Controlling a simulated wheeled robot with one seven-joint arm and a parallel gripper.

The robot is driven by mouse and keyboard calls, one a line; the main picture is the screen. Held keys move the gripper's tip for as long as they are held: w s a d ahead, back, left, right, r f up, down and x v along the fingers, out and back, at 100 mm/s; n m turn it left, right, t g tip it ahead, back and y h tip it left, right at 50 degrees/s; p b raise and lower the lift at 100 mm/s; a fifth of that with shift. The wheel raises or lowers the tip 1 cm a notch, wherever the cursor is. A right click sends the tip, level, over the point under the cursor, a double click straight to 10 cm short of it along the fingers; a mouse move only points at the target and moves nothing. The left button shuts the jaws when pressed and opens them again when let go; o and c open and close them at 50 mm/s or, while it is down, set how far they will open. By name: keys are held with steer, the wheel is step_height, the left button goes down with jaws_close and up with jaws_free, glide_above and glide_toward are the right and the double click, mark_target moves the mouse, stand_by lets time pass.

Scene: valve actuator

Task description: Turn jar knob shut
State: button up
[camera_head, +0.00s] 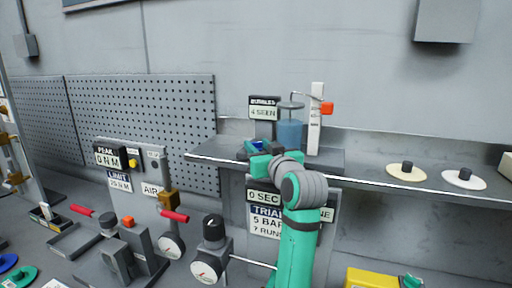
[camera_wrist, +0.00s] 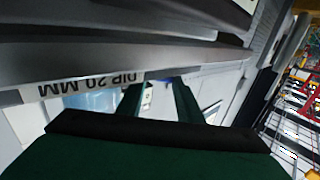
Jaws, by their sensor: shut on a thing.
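The jar (camera_head: 290,133), holding blue liquid, stands on the grey shelf beside a white upright post (camera_head: 315,120). My green gripper (camera_head: 258,150) is at the shelf's front edge, left of and in front of the jar. It is shut on a small blue part, which I take to be the jar knob (camera_head: 254,145). In the wrist view, the two green fingers (camera_wrist: 158,98) are apart with a bit of blue between their tips. The knob is mostly hidden by my gripper, so its turn angle cannot be told.
A "BUBBLES" display (camera_head: 264,107) stands behind the gripper. The shelf (camera_head: 370,178) is clear right of the jar, up to two discs with black knobs (camera_head: 407,172).

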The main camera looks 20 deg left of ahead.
stand_by(0.3)
steer(key=o, duration=1.1)
steer(key=shift+d, duration=0.1)
steer(key=shift+s, duration=0.1)
steer(key=v, duration=0.9)
steer(key=shift+s+d, duration=0.1)
steer(key=shift+d, duration=0.15)
steer(key=shift+s+d, duration=0.4)
steer(key=shift+s, duration=0.15)
